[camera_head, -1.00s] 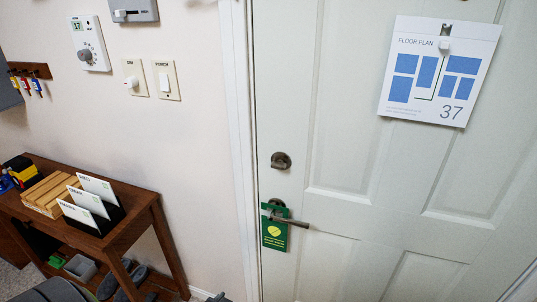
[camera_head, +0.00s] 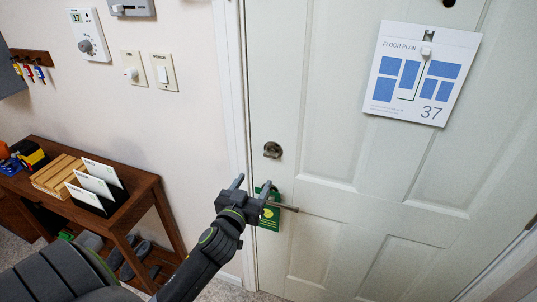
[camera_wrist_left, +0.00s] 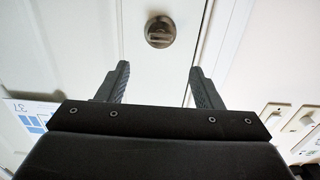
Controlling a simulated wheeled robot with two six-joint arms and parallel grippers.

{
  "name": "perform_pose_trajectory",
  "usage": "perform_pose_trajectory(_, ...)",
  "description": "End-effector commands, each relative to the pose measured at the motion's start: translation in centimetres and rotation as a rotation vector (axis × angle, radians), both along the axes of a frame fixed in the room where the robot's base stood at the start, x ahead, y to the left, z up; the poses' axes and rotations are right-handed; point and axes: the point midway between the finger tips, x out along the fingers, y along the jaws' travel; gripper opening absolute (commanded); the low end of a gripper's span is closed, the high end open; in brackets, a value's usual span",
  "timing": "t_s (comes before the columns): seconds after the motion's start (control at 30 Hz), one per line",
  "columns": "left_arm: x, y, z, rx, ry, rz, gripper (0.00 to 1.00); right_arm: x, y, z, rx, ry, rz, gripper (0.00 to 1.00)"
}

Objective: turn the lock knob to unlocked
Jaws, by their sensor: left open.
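The lock knob (camera_head: 273,150) is a small round dark metal thumb-turn on the white door (camera_head: 330,150), above the lever handle (camera_head: 290,208). My left gripper (camera_head: 253,184) is open and empty, just below and left of the knob in the head view, in front of the green door hanger (camera_head: 270,215). In the left wrist view the knob (camera_wrist_left: 160,32) is ahead of the fingertips, between their lines, with its turn piece lying roughly level across the picture. The fingers (camera_wrist_left: 158,78) are apart from it. My right gripper is not in view.
A floor plan sign (camera_head: 422,73) hangs on the door. Light switches (camera_head: 150,70) and a thermostat (camera_head: 89,35) are on the wall at left. A wooden console table (camera_head: 150,188) with letters stands at lower left. The door face around the knob is clear.

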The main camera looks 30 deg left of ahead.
Motion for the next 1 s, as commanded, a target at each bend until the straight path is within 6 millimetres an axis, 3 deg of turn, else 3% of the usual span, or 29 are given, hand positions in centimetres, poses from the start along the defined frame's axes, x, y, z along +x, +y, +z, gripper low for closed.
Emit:
perform_pose_trajectory(0.2,4.2,1.0,0.3,0.002,0.0,0.0,0.6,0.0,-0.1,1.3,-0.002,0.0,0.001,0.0)
perform_pose_trajectory(0.53,9.5,2.3,0.2,0.001,0.0,0.0,0.6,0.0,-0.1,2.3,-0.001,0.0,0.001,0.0)
perform_pose_trajectory(0.8,11.8,2.8,0.1,0.0,0.0,0.0,0.6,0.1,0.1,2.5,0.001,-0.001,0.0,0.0)
perform_pose_trajectory(1.0,12.1,2.9,0.0,0.001,0.001,0.0,0.6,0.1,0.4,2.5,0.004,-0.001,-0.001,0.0)
